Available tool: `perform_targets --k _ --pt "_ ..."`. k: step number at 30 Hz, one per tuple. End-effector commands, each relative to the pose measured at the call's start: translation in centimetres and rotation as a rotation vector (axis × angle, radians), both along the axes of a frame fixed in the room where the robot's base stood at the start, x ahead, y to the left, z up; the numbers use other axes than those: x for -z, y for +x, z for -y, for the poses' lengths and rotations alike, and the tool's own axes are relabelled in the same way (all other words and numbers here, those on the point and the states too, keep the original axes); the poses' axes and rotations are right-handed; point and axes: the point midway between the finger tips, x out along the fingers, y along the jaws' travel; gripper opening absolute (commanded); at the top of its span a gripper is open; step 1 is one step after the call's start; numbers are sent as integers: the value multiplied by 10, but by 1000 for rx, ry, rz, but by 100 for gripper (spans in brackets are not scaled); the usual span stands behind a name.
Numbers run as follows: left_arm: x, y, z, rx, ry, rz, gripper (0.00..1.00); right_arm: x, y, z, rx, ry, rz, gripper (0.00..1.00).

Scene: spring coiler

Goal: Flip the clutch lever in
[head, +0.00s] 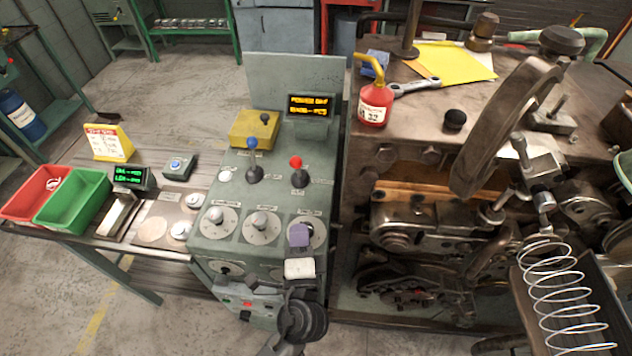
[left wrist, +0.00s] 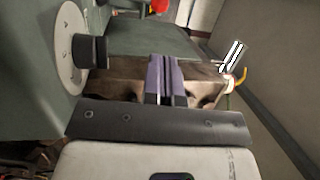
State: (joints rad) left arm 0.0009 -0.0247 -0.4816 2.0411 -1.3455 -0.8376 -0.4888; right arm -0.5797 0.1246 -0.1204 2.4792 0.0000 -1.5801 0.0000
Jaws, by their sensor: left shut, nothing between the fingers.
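The green-grey control panel (head: 215,250) carries two levers. One has a blue knob (head: 252,143) and the other, to its right, a red knob (head: 296,161). Both stand roughly upright, and I cannot read which is the clutch lever. My left gripper (head: 299,232) has purple fingers, shut and empty, over the rightmost dial (head: 318,240), below the red-knobbed lever and apart from it. In the left wrist view the shut fingers (left wrist: 164,80) show at the middle, with a dark dial knob (left wrist: 90,51) to their left. My right gripper is not in view.
A yellow box (head: 253,128) and a lit display (head: 311,106) stand behind the levers. A red oil can (head: 375,103) stands on the machine top to the right. A coiled spring (head: 560,300) is at lower right. Red (head: 35,195) and green bins (head: 72,202) are at left.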

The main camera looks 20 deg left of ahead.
Motion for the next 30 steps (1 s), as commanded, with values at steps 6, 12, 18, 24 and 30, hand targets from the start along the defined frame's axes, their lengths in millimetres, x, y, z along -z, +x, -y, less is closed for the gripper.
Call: perform_targets --k 6,12,18,24,30 --pt "-1 0 1 0 4 2 0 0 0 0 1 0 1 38" --pt "-1 2 0 1 3 2 0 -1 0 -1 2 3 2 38" --pt "-5 22 -7 -1 4 4 0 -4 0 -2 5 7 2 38" --pt "-11 57 -20 -2 6 2 0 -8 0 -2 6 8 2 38" --pt "-16 90 -32 -2 4 2 0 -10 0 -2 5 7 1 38"
